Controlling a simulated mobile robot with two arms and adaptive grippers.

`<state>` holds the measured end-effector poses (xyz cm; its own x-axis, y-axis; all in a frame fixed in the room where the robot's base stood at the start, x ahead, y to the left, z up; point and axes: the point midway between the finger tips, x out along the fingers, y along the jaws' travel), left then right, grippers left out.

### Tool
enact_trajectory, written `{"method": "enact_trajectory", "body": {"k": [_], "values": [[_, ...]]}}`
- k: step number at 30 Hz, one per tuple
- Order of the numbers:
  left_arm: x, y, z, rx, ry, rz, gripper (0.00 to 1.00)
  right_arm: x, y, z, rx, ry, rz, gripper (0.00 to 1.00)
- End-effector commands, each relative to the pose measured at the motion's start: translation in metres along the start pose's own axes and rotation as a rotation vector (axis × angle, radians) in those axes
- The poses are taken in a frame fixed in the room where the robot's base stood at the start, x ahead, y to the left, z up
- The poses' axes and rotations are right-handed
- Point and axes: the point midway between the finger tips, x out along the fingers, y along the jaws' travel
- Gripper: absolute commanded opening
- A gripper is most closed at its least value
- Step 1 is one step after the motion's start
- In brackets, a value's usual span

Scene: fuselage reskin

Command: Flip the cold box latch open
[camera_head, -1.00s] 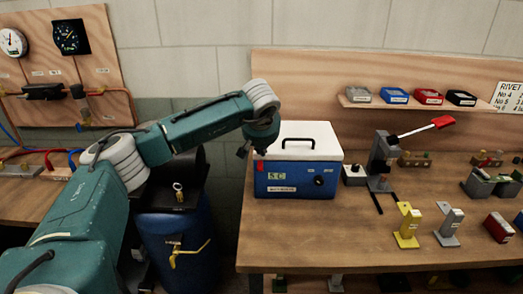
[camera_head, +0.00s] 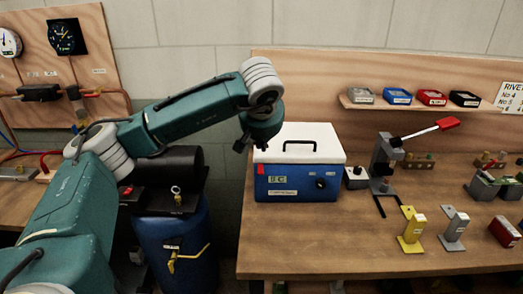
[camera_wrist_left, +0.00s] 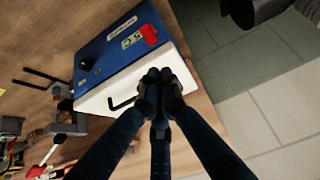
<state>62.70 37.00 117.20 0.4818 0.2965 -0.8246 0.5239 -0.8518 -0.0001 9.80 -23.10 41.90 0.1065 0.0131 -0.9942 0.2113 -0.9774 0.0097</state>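The cold box (camera_head: 290,182) is blue with a white lid (camera_head: 305,145) and stands on the workbench; the lid is down. Its red latch (camera_head: 261,169) is at the left end of the front face, just below the lid edge. In the left wrist view the red latch (camera_wrist_left: 150,35) shows beside the green "5C" display. My left gripper (camera_head: 240,145) is above and left of the box's front left corner, apart from the latch. In the wrist view its fingertips (camera_wrist_left: 160,76) are together with nothing between them, over the lid's edge. My right gripper is out of view.
A lever press (camera_head: 385,160) stands right of the box, with yellow and grey brackets in front of it. A blue barrel (camera_head: 175,245) stands left of the workbench (camera_head: 320,235). The bench front before the box is clear.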

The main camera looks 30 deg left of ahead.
Motion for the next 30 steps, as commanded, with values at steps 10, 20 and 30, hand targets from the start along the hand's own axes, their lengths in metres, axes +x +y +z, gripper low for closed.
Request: {"method": "enact_trajectory", "body": {"k": [10, 20, 30], "values": [[-0.023, -0.001, 0.017, -0.001, -0.001, -0.001, 0.00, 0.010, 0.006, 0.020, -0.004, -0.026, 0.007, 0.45], [-0.023, -0.001, 0.017, -0.001, -0.001, -0.001, 0.00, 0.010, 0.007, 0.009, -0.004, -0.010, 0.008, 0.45], [-0.015, 0.036, 0.043, -0.004, -0.056, 0.103, 0.00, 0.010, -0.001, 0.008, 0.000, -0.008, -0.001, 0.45]]}}
